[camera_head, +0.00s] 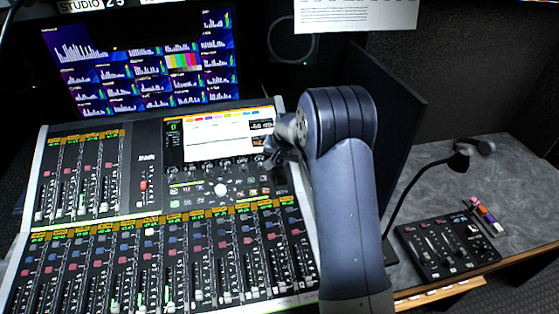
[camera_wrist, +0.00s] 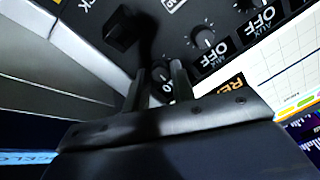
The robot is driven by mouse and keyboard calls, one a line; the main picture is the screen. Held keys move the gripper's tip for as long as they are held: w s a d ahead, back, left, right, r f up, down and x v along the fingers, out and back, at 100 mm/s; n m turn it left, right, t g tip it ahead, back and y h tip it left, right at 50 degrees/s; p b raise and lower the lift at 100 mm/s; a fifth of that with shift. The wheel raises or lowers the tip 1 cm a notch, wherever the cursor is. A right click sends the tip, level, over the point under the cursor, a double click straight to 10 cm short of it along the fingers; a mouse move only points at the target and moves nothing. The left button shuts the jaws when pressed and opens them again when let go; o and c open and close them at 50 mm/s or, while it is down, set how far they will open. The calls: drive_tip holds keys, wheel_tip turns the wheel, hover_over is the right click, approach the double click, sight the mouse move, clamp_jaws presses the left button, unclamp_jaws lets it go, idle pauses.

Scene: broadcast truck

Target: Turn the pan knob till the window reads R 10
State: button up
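My gripper (camera_wrist: 158,82) shows in the wrist view with its two dark fingers apart, reaching over the mixing console's panel. A small round dark knob (camera_wrist: 162,73) with a white mark shows between the fingertips; I cannot tell whether they touch it, or read its name. In the head view my gripper (camera_head: 275,150) is at the console's upper right, beside the screen (camera_head: 215,140).
Other knobs (camera_wrist: 203,40) with OFF labels line the panel near the fingers. A black part (camera_wrist: 122,30) stands up beside them. Fader rows (camera_head: 160,265) fill the console's front.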

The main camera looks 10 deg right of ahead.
drive_tip(key=o, duration=0.3)
drive_tip(key=b+v, duration=0.1)
drive_tip(key=v, duration=0.9)
drive_tip(key=shift+s+r+b, duration=0.15)
drive_tip(key=shift+r+b, duration=0.25)
drive_tip(key=p+x, duration=0.2)
drive_tip(key=x, duration=0.9)
drive_tip(key=shift+s+r, duration=0.1)
